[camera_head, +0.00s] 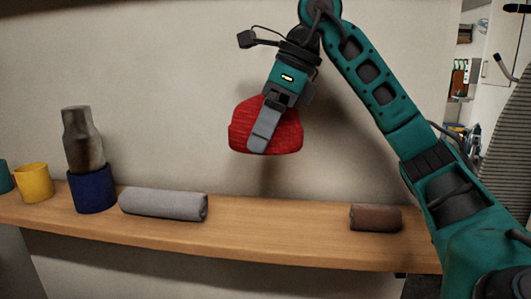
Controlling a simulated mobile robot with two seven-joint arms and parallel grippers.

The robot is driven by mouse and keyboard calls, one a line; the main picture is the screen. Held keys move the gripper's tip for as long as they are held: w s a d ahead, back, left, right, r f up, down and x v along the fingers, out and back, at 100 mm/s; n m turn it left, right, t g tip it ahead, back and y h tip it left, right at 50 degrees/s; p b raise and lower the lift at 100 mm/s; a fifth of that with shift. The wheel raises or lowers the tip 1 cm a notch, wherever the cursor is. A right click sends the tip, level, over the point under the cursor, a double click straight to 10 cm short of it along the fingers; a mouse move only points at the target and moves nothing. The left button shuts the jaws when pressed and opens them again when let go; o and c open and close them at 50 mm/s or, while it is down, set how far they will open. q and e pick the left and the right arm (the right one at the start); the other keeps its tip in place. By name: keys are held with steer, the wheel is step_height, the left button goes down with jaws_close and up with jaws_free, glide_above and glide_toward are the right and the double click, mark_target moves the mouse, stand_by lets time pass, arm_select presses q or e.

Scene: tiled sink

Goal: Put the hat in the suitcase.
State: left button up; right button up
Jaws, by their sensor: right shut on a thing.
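The red knitted hat (239,128) hangs in the air above the wooden shelf. My right gripper (262,138) is shut on it from above, with a grey finger across the front of the hat. The hat is clear of the shelf top, with the plain wall behind it. The suitcase does not show in this view. My left gripper is not in view.
The wooden shelf (270,232) runs across the view. On it are a rolled grey towel (163,204), a brown roll (376,218), a dark blue pot (91,191) with a brownish vase above it, and a yellow cup (34,182). The shelf between the rolls is clear.

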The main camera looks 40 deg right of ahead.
steer(key=shift+r+p, duration=0.45)
steer(key=shift+r, duration=2.1)
